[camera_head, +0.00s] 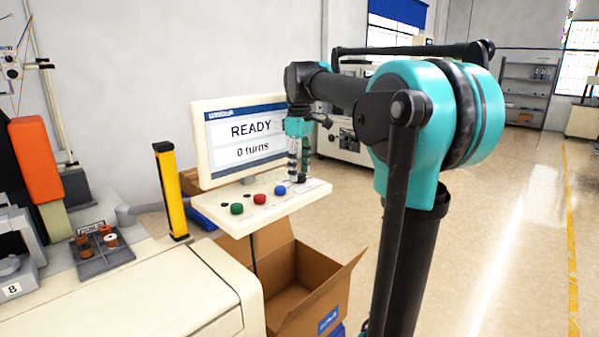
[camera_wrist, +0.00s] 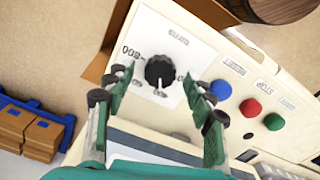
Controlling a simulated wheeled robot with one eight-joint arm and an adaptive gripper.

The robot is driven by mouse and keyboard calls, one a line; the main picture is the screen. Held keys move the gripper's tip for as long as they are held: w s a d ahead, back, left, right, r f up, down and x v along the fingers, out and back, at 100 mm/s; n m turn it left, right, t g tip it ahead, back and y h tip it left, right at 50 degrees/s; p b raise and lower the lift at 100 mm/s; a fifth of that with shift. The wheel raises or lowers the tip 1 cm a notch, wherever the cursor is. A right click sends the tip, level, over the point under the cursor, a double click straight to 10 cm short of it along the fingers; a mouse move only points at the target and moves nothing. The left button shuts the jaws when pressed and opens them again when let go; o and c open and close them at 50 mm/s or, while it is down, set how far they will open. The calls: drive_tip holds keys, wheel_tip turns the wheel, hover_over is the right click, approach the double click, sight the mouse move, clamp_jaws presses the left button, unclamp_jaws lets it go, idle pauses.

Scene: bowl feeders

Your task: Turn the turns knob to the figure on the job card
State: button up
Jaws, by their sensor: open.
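The turns knob (camera_wrist: 160,72) is a black round knob on a white dial plate. A figure that looks like 800 shows to its left, a 0 shows below it, and a mark at its right is partly hidden by a finger. My gripper (camera_wrist: 156,82) is open, with one finger on each side of the knob in the wrist view; I cannot tell whether they touch it. In the head view my gripper (camera_head: 298,172) hangs over the panel's right end and hides the knob. The screen (camera_head: 250,138) reads READY and 0 turns. I cannot make out a job card.
Green (camera_head: 237,209), red (camera_head: 260,199) and blue (camera_head: 280,190) buttons sit on the panel (camera_head: 240,223) left of my gripper. An open cardboard box (camera_head: 325,292) stands below. A yellow post (camera_head: 170,190) and a tray of spools (camera_head: 105,263) are at left.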

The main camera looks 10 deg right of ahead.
sight(299, 174)
wheel_tip(299, 174, up, 11)
idle(0.4)
